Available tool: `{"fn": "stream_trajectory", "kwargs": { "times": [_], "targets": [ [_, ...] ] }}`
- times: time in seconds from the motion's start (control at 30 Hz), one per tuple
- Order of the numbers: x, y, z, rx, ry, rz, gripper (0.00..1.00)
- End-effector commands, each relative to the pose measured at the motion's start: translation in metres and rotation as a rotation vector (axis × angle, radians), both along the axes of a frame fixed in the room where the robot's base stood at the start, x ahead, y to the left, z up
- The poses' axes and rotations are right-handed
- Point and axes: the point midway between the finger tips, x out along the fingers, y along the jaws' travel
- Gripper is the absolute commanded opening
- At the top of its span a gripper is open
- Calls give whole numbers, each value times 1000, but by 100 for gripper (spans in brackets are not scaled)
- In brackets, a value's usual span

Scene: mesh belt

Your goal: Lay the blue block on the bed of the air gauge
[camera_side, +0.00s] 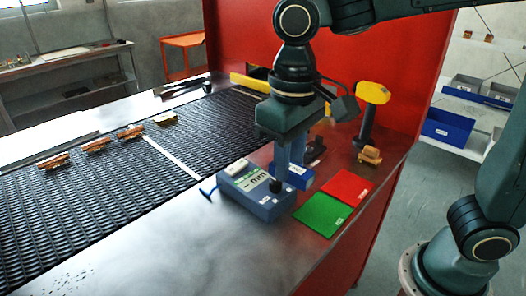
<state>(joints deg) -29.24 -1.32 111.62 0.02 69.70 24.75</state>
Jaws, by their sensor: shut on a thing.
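My gripper (288,139) points down over the right part of the bench and is shut on the blue block (292,152). The block hangs upright beneath the jaws, its upper part hidden by them. A blue instrument with a display and a black knob, which looks like the air gauge (253,189), stands on the bench just to the left and nearer the camera. A low blue piece with a white label (296,171) is below the block. I cannot tell whether it belongs to the gauge, or whether the block touches it.
A green pad (320,215) and a red pad (346,187) lie to the right of the gauge. A yellow-headed hammer-like tool (371,95) stands behind them. The mesh belt (100,195) carries several brass-coloured parts at left. The bench front is bare.

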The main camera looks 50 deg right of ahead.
Motion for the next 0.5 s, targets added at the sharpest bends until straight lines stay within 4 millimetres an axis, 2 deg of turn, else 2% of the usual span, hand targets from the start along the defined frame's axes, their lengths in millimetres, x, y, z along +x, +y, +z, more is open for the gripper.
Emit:
{"fn": "stream_trajectory", "kwargs": {
  "times": [0.2, 0.5],
  "targets": [
    [0, 0, 19, 1, -2, 0, 0],
    [0, 0, 23, 1, -1, 0, 0]
  ]
}}
